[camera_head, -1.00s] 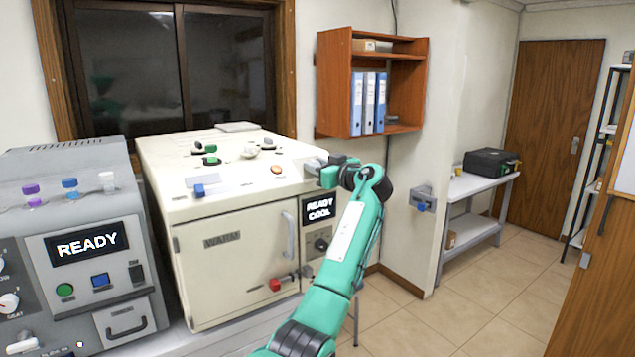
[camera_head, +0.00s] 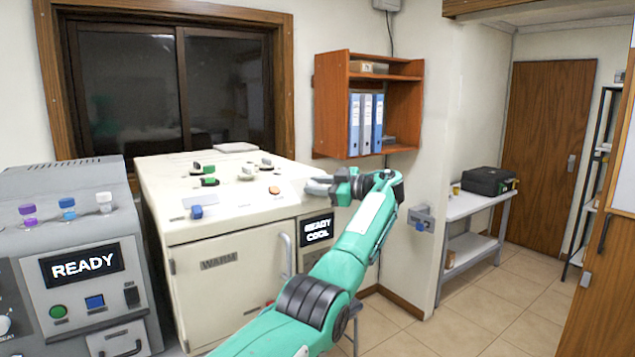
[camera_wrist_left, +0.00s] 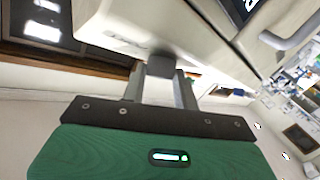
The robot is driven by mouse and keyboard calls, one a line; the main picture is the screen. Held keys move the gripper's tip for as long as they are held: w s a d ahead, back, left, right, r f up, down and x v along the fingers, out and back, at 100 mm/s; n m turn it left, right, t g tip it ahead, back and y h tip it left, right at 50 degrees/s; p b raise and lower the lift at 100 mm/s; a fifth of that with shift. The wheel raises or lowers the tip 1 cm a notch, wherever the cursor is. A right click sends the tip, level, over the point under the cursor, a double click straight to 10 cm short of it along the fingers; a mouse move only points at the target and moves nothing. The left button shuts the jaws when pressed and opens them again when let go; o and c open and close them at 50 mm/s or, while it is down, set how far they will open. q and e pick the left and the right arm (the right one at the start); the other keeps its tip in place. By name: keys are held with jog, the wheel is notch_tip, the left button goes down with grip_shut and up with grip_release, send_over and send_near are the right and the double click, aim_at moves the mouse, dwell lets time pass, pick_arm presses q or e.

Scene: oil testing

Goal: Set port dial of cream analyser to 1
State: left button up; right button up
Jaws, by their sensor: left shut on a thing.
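My left gripper (camera_head: 319,186) is at the upper right side of the analyser. In the left wrist view its two fingers (camera_wrist_left: 163,86) are shut on a dark grey knob (camera_wrist_left: 163,64) standing out from the cream surface. I cannot read the dial's number or see a pointer in either view. My left arm hides the lower right of the analyser's front. My right gripper is not in view.
A grey analyser (camera_head: 85,240) with a READY display stands close on the left. Small dials and knobs sit on the cream top. A wooden shelf (camera_head: 331,100) with binders hangs on the wall behind my gripper. A side table (camera_head: 468,206) stands further right; the floor there is clear.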

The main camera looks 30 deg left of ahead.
pick_arm(q)
jog(key=shift+n, duration=0.3)
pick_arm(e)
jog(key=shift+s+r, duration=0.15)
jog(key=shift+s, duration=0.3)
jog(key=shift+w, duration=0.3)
pick_arm(q)
jog(key=o, duration=1)
jog(key=shift+c, duration=0.2)
